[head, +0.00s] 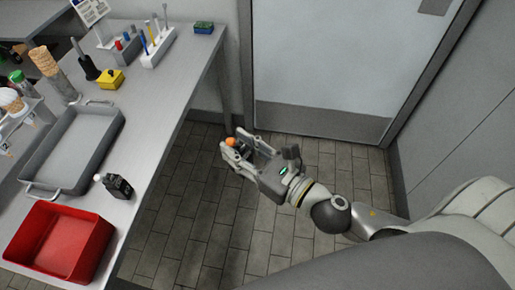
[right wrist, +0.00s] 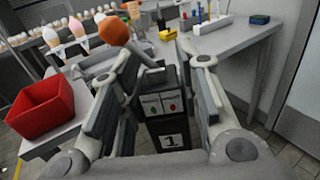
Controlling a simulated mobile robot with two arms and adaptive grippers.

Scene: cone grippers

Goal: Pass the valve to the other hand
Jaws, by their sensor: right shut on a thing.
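The valve (head: 243,150) is a dark block with a lever that ends in an orange ball. My right gripper (head: 238,156) is shut on it and holds it in the air over the floor, to the right of the table. In the right wrist view the valve (right wrist: 167,105) sits between the two fingers, with green and red marks and a "1" on its face. Its orange ball sticks out up and to the left. The fingers hide part of its sides in the head view. My left gripper is not in view.
The grey table (head: 150,95) is on the left. Tiled floor lies clear before the door (head: 325,50).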

